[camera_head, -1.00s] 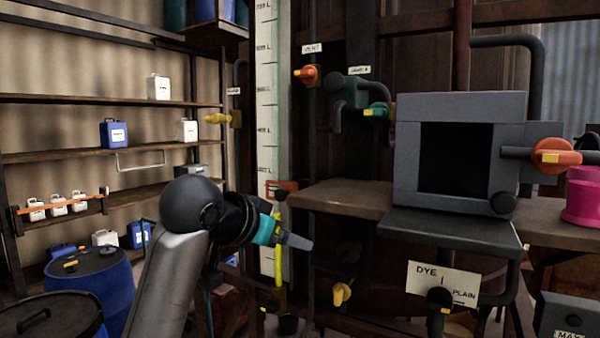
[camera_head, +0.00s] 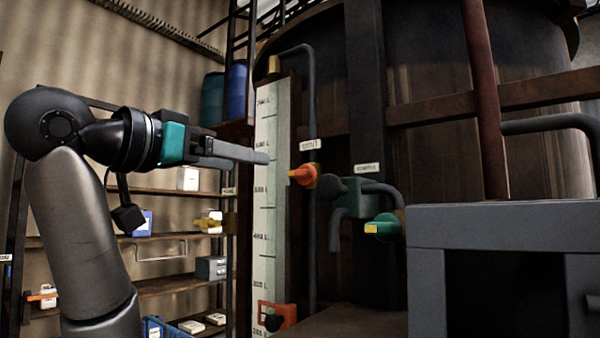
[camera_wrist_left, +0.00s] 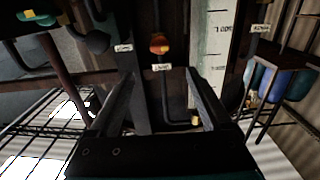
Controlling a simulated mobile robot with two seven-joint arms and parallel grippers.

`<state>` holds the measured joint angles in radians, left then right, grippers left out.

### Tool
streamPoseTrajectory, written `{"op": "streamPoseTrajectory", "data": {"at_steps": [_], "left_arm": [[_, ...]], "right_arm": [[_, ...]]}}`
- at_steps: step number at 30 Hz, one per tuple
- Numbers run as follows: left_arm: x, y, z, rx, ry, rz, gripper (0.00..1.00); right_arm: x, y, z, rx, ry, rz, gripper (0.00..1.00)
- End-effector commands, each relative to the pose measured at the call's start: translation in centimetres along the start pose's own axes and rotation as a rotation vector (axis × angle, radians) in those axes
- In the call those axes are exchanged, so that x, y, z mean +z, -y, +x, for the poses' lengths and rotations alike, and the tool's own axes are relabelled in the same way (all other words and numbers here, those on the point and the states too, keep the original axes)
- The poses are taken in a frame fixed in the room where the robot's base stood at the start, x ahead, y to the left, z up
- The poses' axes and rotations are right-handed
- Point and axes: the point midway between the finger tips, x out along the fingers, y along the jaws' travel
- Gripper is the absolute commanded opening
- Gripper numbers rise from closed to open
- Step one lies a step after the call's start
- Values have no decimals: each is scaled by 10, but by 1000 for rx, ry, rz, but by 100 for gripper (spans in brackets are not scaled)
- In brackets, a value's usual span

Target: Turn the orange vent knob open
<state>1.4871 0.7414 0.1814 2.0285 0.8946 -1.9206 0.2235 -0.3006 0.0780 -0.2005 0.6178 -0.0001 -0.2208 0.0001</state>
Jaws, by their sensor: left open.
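The orange vent knob (camera_head: 303,175) has a yellow mark on its end. It sits on a dark vertical pipe below a white "VENT" label (camera_head: 310,144), right of the tall white gauge. In the left wrist view the knob (camera_wrist_left: 159,43) shows upper middle, beyond the fingertips and framed between the jaws, with the label below it. My left gripper (camera_head: 264,158) reaches in from the left at about the knob's height, slightly above it in the picture. It is open and empty, with a visible gap from the knob. My right gripper is out of view.
The gauge board (camera_head: 268,190) stands behind the fingers. A teal valve knob (camera_head: 384,228) is right of the vent and a yellow one (camera_head: 209,222) is left. A grey box frame (camera_head: 500,230) fills the lower right. Shelves (camera_head: 160,238) stand at the left.

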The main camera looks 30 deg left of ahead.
Motion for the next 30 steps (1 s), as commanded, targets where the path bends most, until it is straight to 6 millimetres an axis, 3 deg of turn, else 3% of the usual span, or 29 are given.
{"op": "streamPoseTrajectory", "data": {"at_steps": [4, 12, 18, 24, 30], "left_arm": [[0, -1, 31, 4, 8, -2, 82], [-1, -1, 90, 2, 7, -2, 82], [0, 0, 123, 0, 6, 0, 82], [0, 0, 138, -1, 3, 1, 82], [2, 0, 140, -2, 3, 1, 82]], "right_arm": [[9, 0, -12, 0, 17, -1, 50], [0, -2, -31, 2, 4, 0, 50], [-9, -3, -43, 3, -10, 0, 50], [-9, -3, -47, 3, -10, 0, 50], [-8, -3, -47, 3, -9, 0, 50]]}}
